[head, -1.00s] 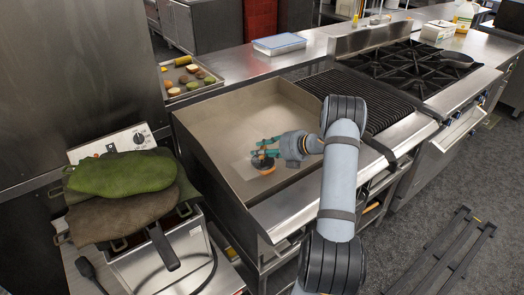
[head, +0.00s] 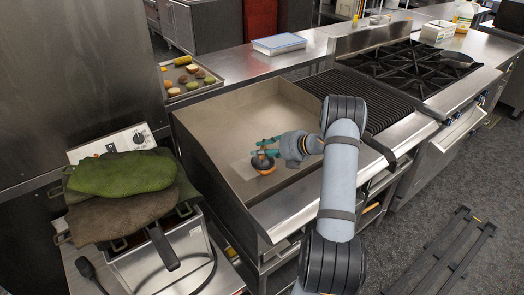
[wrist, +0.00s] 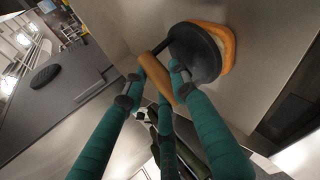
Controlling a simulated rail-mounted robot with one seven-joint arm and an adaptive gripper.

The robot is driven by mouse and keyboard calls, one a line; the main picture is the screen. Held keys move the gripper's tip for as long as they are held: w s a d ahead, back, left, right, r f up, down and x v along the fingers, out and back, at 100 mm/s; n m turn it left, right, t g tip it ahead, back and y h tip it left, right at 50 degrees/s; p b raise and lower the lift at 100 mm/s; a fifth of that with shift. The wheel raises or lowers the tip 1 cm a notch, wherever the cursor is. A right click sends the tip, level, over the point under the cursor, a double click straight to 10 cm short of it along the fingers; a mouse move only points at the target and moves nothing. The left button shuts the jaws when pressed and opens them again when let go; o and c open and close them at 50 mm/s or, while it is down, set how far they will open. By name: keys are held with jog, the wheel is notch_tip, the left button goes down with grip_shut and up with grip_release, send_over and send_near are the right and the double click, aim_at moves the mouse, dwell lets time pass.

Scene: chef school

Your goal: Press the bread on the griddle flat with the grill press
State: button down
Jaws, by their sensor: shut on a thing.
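My gripper (head: 267,148) has green fingers and is shut on the wooden handle (wrist: 160,78) of the grill press, low over the griddle. The press plate (wrist: 197,52) is round and black. It also shows as a dark disc in the head view (head: 262,162). The bread (wrist: 227,45) is a tan-orange round under the plate, with its edge showing past the rim. It also shows in the head view (head: 264,171). The plate looks to be against the bread; I cannot tell how hard it bears down. The griddle (head: 235,125) is a wide metal plate with raised walls.
A tray of sliced rounds (head: 190,78) is behind the griddle. A ribbed grill (head: 378,101) and burners (head: 425,66) lie to the right. Green and brown cloth-like pieces (head: 122,174) cover equipment at the left. The griddle around the press is bare.

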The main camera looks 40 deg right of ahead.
jog(key=shift+s+f, duration=0.1)
jog(key=shift+f, duration=0.1)
jog(key=shift+w+d+r+p, duration=0.15)
jog(key=shift+w+r+p, duration=0.05)
jog(key=shift+r+p, duration=3.1)
jog(key=shift+r, duration=1.4)
